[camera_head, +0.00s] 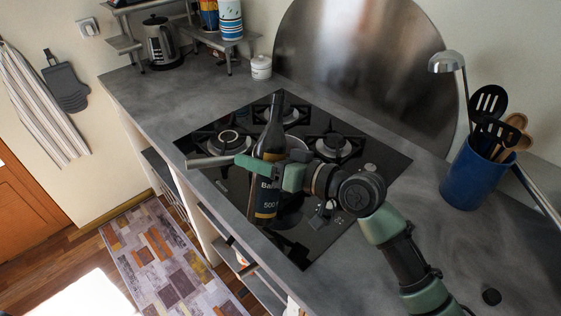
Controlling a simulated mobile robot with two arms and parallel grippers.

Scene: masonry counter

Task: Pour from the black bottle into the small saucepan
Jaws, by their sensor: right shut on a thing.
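The black bottle (265,201) has a dark label with pale lettering and stands nearly upright over the middle of the gas hob, neck up. My right gripper (268,170) comes in from the right and is shut around the bottle's middle. A grey metal handle (208,161) sticks out to the left from behind the bottle and gripper, and seems to belong to the small saucepan. Most of the saucepan is hidden behind the bottle and gripper. I cannot tell whether the bottle touches anything below. My left gripper is not in view.
The black hob (376,166) has several burners and is set in the grey counter (150,97). A blue utensil pot (468,176) stands at the right. A white lidded jar (261,67) and a kettle (162,43) stand at the back. The counter left of the hob is clear.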

